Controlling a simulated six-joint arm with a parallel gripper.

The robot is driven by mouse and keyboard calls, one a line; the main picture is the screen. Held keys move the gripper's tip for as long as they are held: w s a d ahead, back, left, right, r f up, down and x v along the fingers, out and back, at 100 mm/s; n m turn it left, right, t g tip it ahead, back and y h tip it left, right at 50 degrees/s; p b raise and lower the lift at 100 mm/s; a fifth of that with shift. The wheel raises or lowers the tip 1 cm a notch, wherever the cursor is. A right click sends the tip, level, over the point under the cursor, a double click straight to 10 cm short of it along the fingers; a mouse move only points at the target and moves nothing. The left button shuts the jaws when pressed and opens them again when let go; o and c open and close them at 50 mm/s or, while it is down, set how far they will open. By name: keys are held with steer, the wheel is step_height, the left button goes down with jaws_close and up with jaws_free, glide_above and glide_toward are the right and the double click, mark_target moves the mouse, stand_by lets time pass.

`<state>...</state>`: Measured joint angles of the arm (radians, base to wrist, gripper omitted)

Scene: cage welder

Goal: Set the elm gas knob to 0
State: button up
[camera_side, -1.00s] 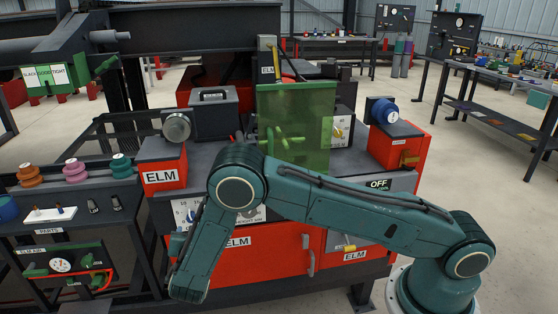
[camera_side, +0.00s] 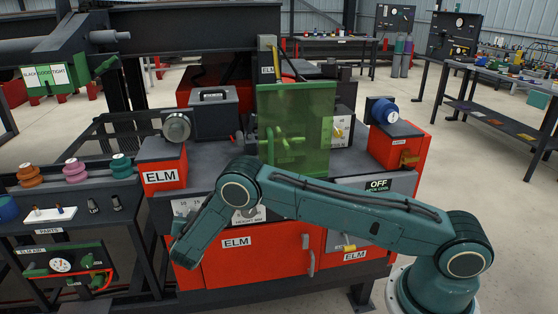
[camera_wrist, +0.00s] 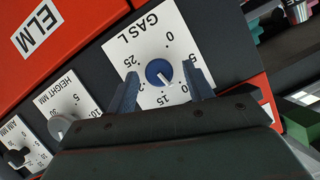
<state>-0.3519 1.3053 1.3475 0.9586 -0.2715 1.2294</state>
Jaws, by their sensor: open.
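The elm gas knob (camera_wrist: 159,72) is a round blue knob with a white pointer, at the centre of a white dial plate (camera_wrist: 150,38) marked GAS L in the wrist view. The pointer is angled toward the lower right, away from the 0 mark near the top; its exact reading is hard to tell. My gripper (camera_wrist: 160,70) is open, with one dark finger on each side of the knob. Gaps show between fingers and knob; I cannot tell the depth. Part of the lower scale is hidden behind the gripper. In the side view my arm hides the fingers and the gas knob.
In the wrist view, the HEIGHT MM dial (camera_wrist: 70,100) and another dial (camera_wrist: 22,150) lie to the left on the same dark panel. A red ELM block (camera_wrist: 45,35) is at upper left. In the side view, a green translucent shield (camera_side: 310,115) stands above the panel.

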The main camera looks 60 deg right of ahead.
steer(key=shift+w+d+f, duration=0.15)
steer(key=shift+w+d, duration=0.05)
steer(key=c, duration=1)
steer(key=shift+a+n, duration=0.1)
steer(key=shift+n, duration=0.2)
steer(key=shift+w+a+n+g+h, duration=0.1)
steer(key=shift+n+g+h, duration=0.8)
steer(key=shift+n, duration=0.7)
steer(key=shift+w+a+n+g+h, duration=0.1)
steer(key=shift+n+g+h, duration=0.75)
steer(key=shift+n, duration=0.75)
steer(key=shift+n+h, duration=0.55)
steer(key=shift+n, duration=0.15)
steer(key=o, duration=1)
